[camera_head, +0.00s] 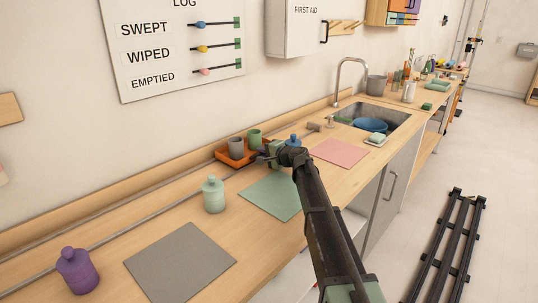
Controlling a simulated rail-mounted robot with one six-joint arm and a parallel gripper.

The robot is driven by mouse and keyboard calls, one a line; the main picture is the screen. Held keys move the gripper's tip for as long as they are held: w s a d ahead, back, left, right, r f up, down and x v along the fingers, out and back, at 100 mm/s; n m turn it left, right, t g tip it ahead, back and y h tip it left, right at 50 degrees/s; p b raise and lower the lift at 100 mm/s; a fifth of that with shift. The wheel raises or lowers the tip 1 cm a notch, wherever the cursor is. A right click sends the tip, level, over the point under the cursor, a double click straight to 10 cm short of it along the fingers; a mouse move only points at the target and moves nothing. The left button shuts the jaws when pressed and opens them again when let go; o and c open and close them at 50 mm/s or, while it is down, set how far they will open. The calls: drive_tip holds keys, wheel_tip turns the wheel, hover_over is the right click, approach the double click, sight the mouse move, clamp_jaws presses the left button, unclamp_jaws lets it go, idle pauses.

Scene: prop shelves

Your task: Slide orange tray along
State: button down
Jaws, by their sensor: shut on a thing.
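The orange tray (223,157) sits on the wooden counter near the back wall. It holds a grey cup (236,146) and a green cup (254,138), both upright. My gripper (262,158) is at the tray's right end and appears shut on its edge. My gripper and wrist hide part of that end, so the exact contact is hard to see.
A mint jar (213,195) stands left of a green mat (271,196). A purple jar (77,270), grey mat (180,262) and pink mat (338,153) lie along the counter. A blue knob (294,140) shows behind my wrist. A sink (348,110) is farther right.

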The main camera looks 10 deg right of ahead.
drive_tip(key=c, duration=1.2)
unclamp_jaws()
drive_tip(key=shift+a, duration=0.1)
drive_tip(key=shift+o, duration=0.2)
drive_tip(key=shift+s, duration=0.15)
drive_tip(key=p+v, duration=0.2)
drive_tip(key=v, duration=0.8)
drive_tip(key=shift+r, duration=0.1)
drive_tip(key=shift+s+d, duration=0.25)
drive_tip(key=shift+d, duration=0.05)
drive_tip(key=shift+c, duration=0.3)
